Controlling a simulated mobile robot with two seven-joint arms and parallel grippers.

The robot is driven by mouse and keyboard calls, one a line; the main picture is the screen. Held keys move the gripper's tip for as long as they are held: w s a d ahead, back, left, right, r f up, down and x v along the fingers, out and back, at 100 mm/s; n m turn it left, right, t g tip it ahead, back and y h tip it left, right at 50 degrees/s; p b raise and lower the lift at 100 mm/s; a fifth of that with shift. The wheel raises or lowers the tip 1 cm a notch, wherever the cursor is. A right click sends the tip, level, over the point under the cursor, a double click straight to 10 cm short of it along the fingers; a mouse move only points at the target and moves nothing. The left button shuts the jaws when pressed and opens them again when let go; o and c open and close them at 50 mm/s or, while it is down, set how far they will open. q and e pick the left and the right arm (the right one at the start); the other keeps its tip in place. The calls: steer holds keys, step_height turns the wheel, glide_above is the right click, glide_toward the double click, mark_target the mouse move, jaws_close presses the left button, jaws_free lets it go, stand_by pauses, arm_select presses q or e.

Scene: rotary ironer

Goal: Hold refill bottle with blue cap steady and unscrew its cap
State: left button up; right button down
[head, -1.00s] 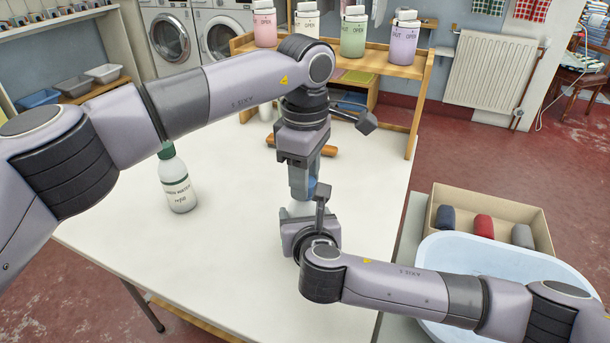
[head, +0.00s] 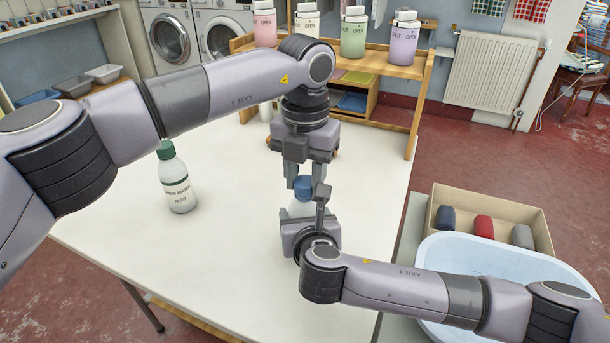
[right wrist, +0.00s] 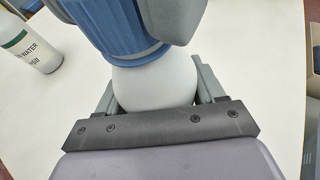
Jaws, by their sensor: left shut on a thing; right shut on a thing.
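The refill bottle with the blue cap (head: 303,186) stands on the white table, its white body (head: 295,209) partly hidden by my right gripper. My left gripper (head: 303,182) points down from above and is shut on the blue cap, one finger on each side. My right gripper (right wrist: 157,92) comes in low from the front and is shut around the white bottle body (right wrist: 155,82). The right wrist view shows the blue cap (right wrist: 112,32) on top of the body, between my left fingers; I see no clear gap under it.
A green-capped refill bottle (head: 176,182) stands to the left on the table (head: 210,265). A wooden shelf (head: 385,66) with several coloured containers is at the back. A blue-white basin (head: 500,258) and a box of rolled cloths (head: 535,217) are at the right. The table's front left is clear.

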arm_select(q)
steer(key=n, duration=0.4)
steer(key=shift+n, duration=0.4)
steer(key=n, duration=0.4)
steer(key=shift+n, duration=0.3)
steer(key=n, duration=0.4)
steer(key=shift+r+n, duration=0.1)
steer(key=shift+n, duration=0.2)
steer(key=n, duration=0.3)
steer(key=shift+n, duration=0.3)
steer(key=shift+r, duration=0.2)
steer(key=shift+r, duration=0.9)
